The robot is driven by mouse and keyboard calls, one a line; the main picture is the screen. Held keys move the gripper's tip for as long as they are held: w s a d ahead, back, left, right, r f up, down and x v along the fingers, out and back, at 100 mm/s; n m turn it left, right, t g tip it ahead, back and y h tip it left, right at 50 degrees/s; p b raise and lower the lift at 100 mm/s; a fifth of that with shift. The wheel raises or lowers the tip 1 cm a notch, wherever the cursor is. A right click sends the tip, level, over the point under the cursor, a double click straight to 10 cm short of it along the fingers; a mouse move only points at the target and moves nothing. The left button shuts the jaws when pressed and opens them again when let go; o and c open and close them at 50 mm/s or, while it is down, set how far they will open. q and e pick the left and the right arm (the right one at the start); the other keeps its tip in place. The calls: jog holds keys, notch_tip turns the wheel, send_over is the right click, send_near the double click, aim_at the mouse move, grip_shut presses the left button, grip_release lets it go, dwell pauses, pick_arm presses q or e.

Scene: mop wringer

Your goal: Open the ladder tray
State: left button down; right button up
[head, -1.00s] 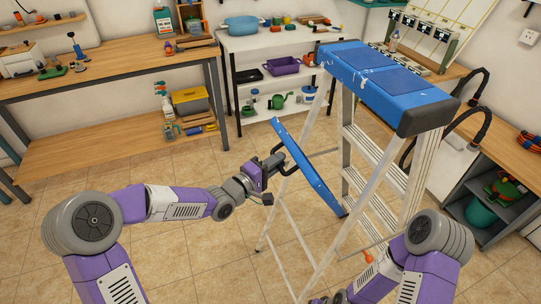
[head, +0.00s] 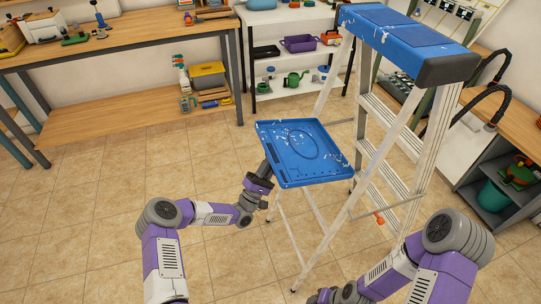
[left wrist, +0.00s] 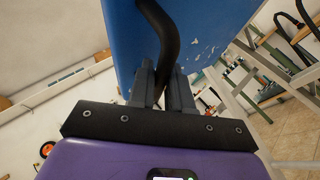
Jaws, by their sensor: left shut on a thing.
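The blue ladder tray (head: 325,166) is swung out from the ladder's left side, its paint-spotted upper face with an oval recess showing in the head view. It looks roughly level, with a slight tilt. The stepladder (head: 408,128) stands upright with a blue top. My left gripper (head: 264,172) is at the tray's left edge, partly hidden by it. In the left wrist view, my left gripper (left wrist: 162,88) is shut on a curved black handle (left wrist: 163,35) against the tray's blue surface (left wrist: 122,40).
A long wooden workbench (head: 130,45) stands at the back left. A white shelf unit (head: 264,95) with a purple bin (head: 299,44) is behind the ladder. A counter with a grey cabinet (head: 488,205) is at right. The tiled floor at left is clear.

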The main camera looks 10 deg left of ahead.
pick_arm(q)
jog(key=shift+w+d+f+n+t+y, duration=0.1)
jog(key=shift+d+f+n+t+y, duration=0.1)
jog(key=shift+f+n+t, duration=0.35)
jog(key=shift+d+f+n+t+y, duration=0.1)
jog(key=shift+f+n+t+y, duration=0.15)
jog(key=shift+f, duration=0.5)
jog(key=c, duration=1.1)
grip_release()
jog(key=v, duration=0.7)
jog(key=shift+a+f+p, duration=0.1)
jog(key=shift+f+p, duration=0.15)
jog(key=shift+p, duration=0.05)
